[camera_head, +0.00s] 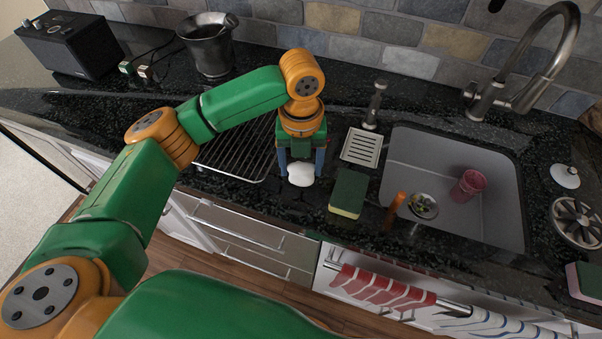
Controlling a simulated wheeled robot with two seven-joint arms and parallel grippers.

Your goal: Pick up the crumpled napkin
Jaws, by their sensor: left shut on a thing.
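The crumpled napkin (301,174) is a small white lump at the front of the dark counter, between the black wire rack and the green sponge. My left gripper (301,166) points down over it, with one finger on each side. It is shut on the napkin, which shows between and below the fingertips. I cannot tell whether the napkin touches the counter. My right gripper is not in view.
A wire rack (236,150) lies to the left of the gripper. A green and yellow sponge (348,193) and a slotted soap dish (361,148) are close on the right. The sink (490,215) holds a red cup (467,186). A metal bucket (208,47) stands behind.

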